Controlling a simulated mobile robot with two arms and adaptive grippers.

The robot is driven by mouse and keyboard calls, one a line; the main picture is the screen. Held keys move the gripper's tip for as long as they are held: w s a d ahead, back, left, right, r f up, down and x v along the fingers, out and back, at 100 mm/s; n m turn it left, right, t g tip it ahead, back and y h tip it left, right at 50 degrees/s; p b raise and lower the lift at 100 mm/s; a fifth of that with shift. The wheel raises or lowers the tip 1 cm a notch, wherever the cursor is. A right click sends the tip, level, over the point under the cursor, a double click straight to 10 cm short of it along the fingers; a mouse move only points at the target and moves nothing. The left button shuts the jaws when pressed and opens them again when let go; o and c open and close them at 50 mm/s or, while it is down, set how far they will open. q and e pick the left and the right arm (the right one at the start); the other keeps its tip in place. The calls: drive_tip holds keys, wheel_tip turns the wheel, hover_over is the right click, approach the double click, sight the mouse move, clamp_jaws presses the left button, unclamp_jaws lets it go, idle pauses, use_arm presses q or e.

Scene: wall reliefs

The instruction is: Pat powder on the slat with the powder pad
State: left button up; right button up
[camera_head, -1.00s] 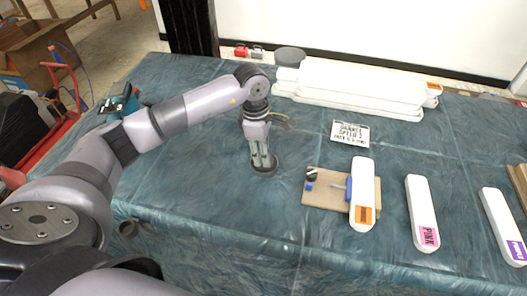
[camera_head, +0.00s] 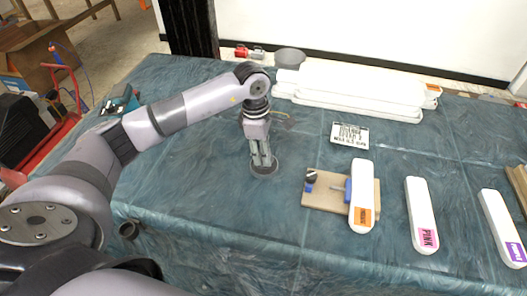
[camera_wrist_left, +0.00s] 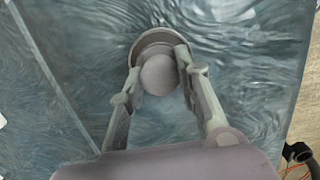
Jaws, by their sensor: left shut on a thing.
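My left gripper (camera_head: 262,163) points down over the left-middle of the table and is shut on the powder pad (camera_head: 264,172), a dark round disc. In the left wrist view the pad (camera_wrist_left: 159,75) shows a pale round knob between the two fingers (camera_wrist_left: 158,80). I cannot tell whether the disc touches the cloth. A white slat with an orange label (camera_head: 362,190) lies across a tan board (camera_head: 325,200) with a blue clamp beside it, to the right of the gripper. White slats with a pink label (camera_head: 420,208) and a purple label (camera_head: 499,220) lie farther right. My right gripper is out of view.
A printed sign (camera_head: 350,134) lies behind the board. A stack of long white pieces (camera_head: 350,88) and a grey round container (camera_head: 289,58) stand at the back. The cloth (camera_head: 215,185) between gripper and board is clear.

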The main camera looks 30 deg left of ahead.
use_arm(q)
drive_tip(key=shift+r+p, duration=1.4)
drive_tip(key=shift+r, duration=1.55)
drive_tip(key=shift+s+d+r+m, duration=0.15)
drive_tip(key=shift+s+d+m, duration=0.15)
drive_tip(key=shift+m, duration=0.3)
drive_tip(key=s+d+r+m+g, duration=0.1)
drive_tip(key=s+d+r+m, duration=0.1)
drive_tip(key=s+m, duration=0.4)
drive_tip(key=s+d+r+m+y, duration=0.1)
drive_tip(key=s+d+r+m, duration=0.1)
drive_tip(key=s+m, duration=0.5)
drive_tip(key=d+m, duration=0.1)
drive_tip(key=m, duration=0.5)
drive_tip(key=shift+s+d+m+g, duration=0.3)
drive_tip(key=shift+d+m+g, duration=0.1)
drive_tip(key=shift+w+r, duration=0.1)
